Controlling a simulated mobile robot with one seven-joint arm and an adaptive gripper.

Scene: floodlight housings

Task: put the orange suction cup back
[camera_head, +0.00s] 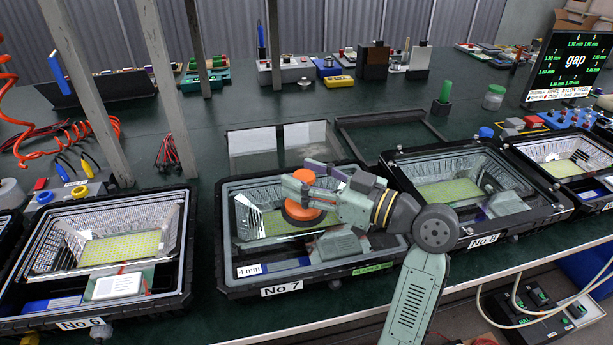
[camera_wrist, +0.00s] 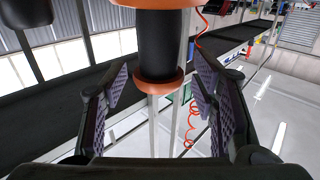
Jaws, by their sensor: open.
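The orange suction cup (camera_head: 302,214) is at the No 7 floodlight housing (camera_head: 226,262), over its glass area. It has a black handle between two orange ends; the handle (camera_wrist: 163,45) and an orange end (camera_wrist: 160,86) also show in the wrist view. My gripper (camera_head: 291,190) reaches in from the right at the cup. In the wrist view its fingers (camera_wrist: 160,90) are open, one on each side of the handle, with gaps visible. My fingers hide part of the cup in the head view. I cannot tell whether its base touches the glass.
Housing No 6 (camera_head: 187,255) stands left, and No 8 (camera_head: 480,225) right, close beside No 7. Upright posts (camera_head: 165,80) rise at left. A monitor (camera_head: 568,68) reading "gap" stands at the back right.

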